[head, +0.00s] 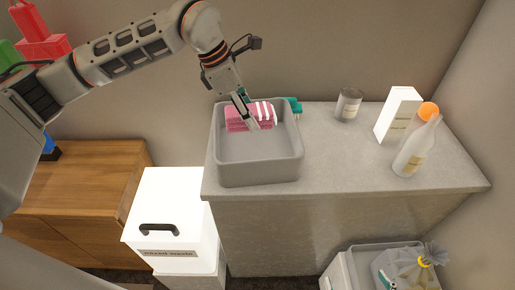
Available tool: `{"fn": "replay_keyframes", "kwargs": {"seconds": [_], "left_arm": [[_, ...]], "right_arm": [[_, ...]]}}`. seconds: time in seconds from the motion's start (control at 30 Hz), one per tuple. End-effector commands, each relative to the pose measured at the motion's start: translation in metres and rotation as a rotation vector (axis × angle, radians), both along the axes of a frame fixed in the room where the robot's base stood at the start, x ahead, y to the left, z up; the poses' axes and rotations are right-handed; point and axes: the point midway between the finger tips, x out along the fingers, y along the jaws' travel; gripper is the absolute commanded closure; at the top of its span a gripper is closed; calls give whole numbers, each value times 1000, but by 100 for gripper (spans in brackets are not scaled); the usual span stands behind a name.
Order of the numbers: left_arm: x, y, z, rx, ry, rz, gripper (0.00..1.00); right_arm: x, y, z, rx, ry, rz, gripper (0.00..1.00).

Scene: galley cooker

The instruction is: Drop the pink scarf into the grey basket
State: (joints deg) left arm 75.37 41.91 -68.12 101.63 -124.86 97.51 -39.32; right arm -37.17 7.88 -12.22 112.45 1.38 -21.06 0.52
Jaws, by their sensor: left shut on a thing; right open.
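The pink scarf (238,120), folded and with white stripes, shows within the outline of the grey basket (260,174), near its back wall. My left gripper (252,122) reaches down from above and is shut on the scarf, covering part of it. I cannot tell whether the scarf touches the basket floor. The basket stands upright on the left part of the grey counter (330,155). My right gripper is not in view.
A teal thing (293,105) is partly hidden behind the basket. A grey can (348,104), a white box (398,115), an orange ball-like thing (428,110) and a pale bottle (415,150) stand to the right. A white lidded bin (172,215) is below left.

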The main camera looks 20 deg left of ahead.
Motion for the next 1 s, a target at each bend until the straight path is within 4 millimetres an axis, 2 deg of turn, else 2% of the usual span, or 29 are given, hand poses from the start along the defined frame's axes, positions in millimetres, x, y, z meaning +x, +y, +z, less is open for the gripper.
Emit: {"fn": "replay_keyframes", "kwargs": {"seconds": [0.03, 0.13, 0.43, 0.47, 0.53, 0.87, 1.0], "left_arm": [[0, 0, -10, 0, 2, -1, 81], [0, 0, -16, 1, 1, 0, 81], [0, 0, -16, 0, -2, 1, 81], [0, 0, -16, 0, -2, 1, 56], [0, 0, -16, 0, -2, 1, 40], [0, 0, -16, 0, -1, 0, 40], [-1, 3, -8, 0, -3, 1, 40]], "right_arm": [[-2, 0, -9, 0, 5, 0, 0], [-4, 0, -15, -1, 10, 0, 0], [-4, 0, -16, -1, 12, 1, 0], [-4, 0, -16, -2, 11, 0, 0], [-4, -1, -16, -2, 11, 0, 0], [-3, -3, -15, -6, 8, 3, 0], [-3, -3, -15, -6, 9, 2, 0]]}}
